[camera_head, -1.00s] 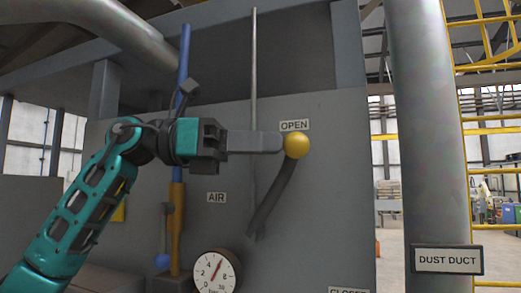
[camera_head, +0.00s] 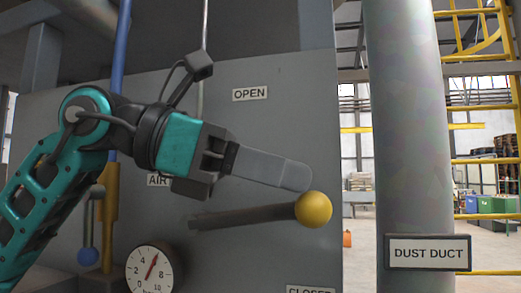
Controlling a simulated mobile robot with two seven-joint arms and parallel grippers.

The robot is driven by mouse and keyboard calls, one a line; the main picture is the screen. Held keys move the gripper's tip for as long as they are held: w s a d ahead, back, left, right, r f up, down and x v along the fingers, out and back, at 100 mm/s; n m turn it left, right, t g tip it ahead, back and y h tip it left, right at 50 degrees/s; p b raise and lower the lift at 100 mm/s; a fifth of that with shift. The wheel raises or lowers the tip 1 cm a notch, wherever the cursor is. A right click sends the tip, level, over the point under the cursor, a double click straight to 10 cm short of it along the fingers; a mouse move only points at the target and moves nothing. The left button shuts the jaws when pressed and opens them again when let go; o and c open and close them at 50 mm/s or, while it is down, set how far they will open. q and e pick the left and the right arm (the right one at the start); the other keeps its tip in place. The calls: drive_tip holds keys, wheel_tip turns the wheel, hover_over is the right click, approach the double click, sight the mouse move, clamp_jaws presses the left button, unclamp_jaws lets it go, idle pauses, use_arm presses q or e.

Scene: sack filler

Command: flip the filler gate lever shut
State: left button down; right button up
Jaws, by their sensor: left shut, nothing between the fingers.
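The filler gate lever (camera_head: 255,215) is a dark bar with a yellow ball knob (camera_head: 313,210) at its right end. It lies nearly level on the grey panel, between the OPEN label (camera_head: 250,94) above and the CLOSED label (camera_head: 310,289) below, which is cut off by the bottom edge. My left gripper (camera_head: 300,177) is shut and empty, with its fingertips just above and to the left of the knob, seemingly touching it or very close. My right gripper is not in view.
A round dial gauge (camera_head: 151,271) and a small valve handle with a blue ball (camera_head: 88,257) are at the lower left. A thick grey duct (camera_head: 405,130) with a DUST DUCT sign (camera_head: 428,252) stands to the right. The panel right of the AIR label (camera_head: 158,180) is otherwise mostly bare.

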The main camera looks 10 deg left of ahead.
sight(301, 217)
use_arm(q)
drive_tip(key=f+y, duration=0.1)
drive_tip(key=d+f+p, duration=0.1)
drive_tip(key=f+y+p, duration=0.1)
drive_tip(key=f, duration=0.1)
drive_tip(key=shift+d+m+y, duration=0.25)
drive_tip(key=shift+m+y, duration=0.05)
wheel_tip(301, 217, down, 4)
drive_tip(key=b, duration=0.3)
drive_tip(key=shift+r, duration=0.1)
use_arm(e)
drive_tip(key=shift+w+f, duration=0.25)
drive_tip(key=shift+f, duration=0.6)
